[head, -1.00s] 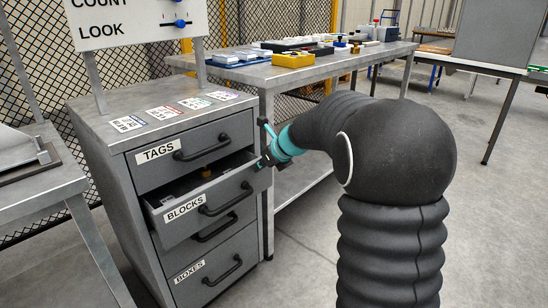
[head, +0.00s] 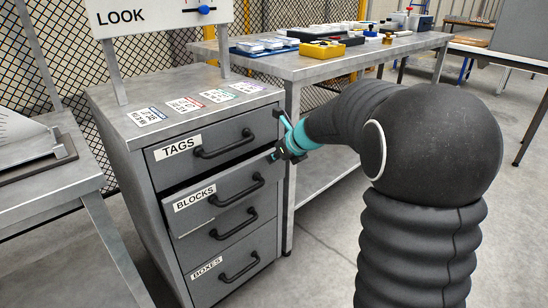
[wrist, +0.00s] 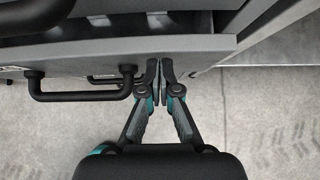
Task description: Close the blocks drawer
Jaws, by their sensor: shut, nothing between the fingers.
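The blocks drawer (head: 222,203) is the grey drawer labelled BLOCKS, under the TAGS drawer, in the head view. It stands slightly out from the cabinet (head: 125,165), with a narrow dark gap along its top edge. Its inside barely shows in the wrist view, where its front (wrist: 205,45) runs across the top. My gripper (head: 276,156) is shut and empty at the right end of the drawer front. In the wrist view the fingertips (wrist: 160,66) are together against or very near that front, right of the black handle (wrist: 80,90). Exact contact is unclear.
The TAGS drawer (head: 212,140) above and the BOXES drawer (head: 222,270) below look shut. A workbench (head: 330,66) with trays stands behind on the right. Another grey table (head: 45,190) is on the left. Open floor (head: 310,275) lies in front of the cabinet.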

